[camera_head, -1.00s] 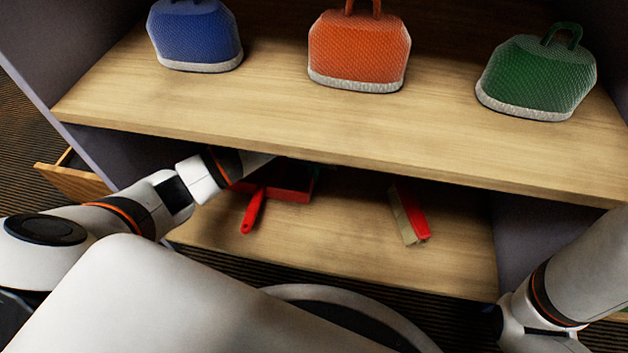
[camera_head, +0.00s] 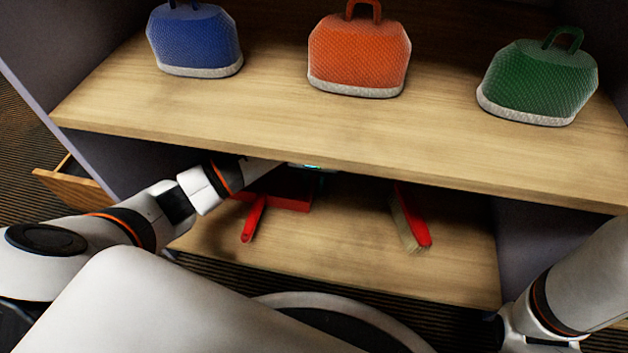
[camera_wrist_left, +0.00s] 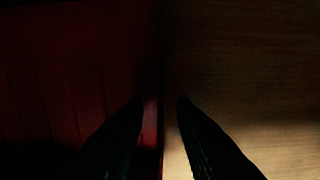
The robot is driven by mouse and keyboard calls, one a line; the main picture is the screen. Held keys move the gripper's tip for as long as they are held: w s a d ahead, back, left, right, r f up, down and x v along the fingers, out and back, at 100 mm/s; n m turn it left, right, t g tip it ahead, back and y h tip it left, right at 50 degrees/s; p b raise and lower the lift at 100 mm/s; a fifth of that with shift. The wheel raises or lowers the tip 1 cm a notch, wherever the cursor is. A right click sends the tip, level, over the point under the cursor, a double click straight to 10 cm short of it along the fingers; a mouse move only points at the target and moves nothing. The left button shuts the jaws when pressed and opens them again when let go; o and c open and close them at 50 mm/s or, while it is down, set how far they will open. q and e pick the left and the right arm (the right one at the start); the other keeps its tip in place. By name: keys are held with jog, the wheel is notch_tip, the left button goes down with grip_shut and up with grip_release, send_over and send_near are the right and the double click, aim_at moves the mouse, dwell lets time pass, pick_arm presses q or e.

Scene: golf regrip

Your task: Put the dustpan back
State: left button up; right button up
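The red dustpan (camera_head: 292,201) lies on the lower shelf, its handle (camera_head: 252,219) pointing toward me. The upper shelf hides its back part. My left arm reaches in under the upper shelf, above the dustpan; its gripper is mostly hidden there in the head view. In the dark left wrist view, my left gripper (camera_wrist_left: 162,101) has its fingers apart. The dustpan's red side (camera_wrist_left: 75,75) fills the left, and its edge runs between the fingertips, with bare wood to the right. I cannot tell whether they touch. My right gripper is out of view.
A red brush (camera_head: 414,222) with pale bristles lies on the lower shelf (camera_head: 350,238), right of the dustpan. The upper shelf (camera_head: 290,120) overhangs closely and carries blue (camera_head: 194,40), orange (camera_head: 358,52) and green (camera_head: 538,80) bags. An open drawer (camera_head: 75,185) stands out at left.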

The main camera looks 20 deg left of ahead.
pick_arm(q)
notch_tip(320, 180, up, 8)
jog(key=p, duration=0.5)
jog(key=shift+f, duration=0.2)
